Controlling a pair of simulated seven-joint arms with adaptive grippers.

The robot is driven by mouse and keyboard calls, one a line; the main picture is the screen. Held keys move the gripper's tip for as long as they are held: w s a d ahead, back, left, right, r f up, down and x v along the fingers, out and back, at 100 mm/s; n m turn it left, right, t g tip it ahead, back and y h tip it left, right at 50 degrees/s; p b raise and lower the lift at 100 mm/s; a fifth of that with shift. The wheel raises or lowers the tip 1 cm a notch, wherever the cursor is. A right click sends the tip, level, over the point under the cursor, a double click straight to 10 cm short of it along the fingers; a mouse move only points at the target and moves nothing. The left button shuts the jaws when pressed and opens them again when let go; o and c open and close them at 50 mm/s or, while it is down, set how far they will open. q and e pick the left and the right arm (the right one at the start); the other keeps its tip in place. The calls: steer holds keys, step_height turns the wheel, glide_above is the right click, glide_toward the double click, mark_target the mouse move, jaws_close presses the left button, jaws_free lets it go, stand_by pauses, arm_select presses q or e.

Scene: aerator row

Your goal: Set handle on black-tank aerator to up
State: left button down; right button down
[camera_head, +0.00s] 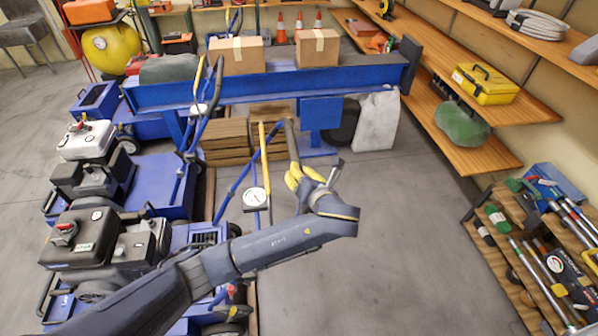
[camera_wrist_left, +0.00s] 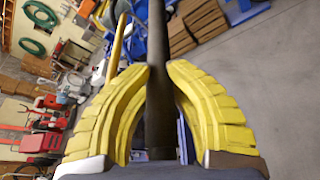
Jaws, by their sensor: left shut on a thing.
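The black-tank aerator (camera_head: 85,232) stands at the lower left in the head view, with a black tank on its engine. Blue handle tubes (camera_head: 237,178) rise at its right side, beside a round white gauge (camera_head: 255,197). A dark grey bar (camera_head: 291,138) stands steeply next to a yellow bar (camera_head: 263,150) there. My left gripper (camera_head: 298,176) has its yellow fingers around the dark bar's lower part. In the left wrist view the dark bar (camera_wrist_left: 157,90) runs between both fingers, and the yellow bar (camera_wrist_left: 118,45) is outside them. My left arm hides part of the machine. My right gripper is not in view.
A white-tank aerator (camera_head: 88,138) and a blue-topped one (camera_head: 96,98) stand behind in the row. A blue beam (camera_head: 270,86) with cardboard boxes (camera_head: 236,55) crosses behind. Shelves line the right, with a tool rack (camera_head: 540,262). The floor (camera_head: 410,230) between is clear.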

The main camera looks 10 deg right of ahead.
arm_select(q)
steer(key=shift+s+d+f, duration=0.15)
steer(key=shift+f, duration=0.25)
steer(key=c, duration=1.4)
jaws_free()
steer(key=shift+d, duration=0.15)
steer(key=shift+c, duration=0.2)
steer(key=o, duration=0.3)
steer(key=shift+r, duration=0.1)
steer(key=v, duration=1.1)
steer(key=shift+s+r, duration=0.2)
steer(key=shift+s, duration=0.15)
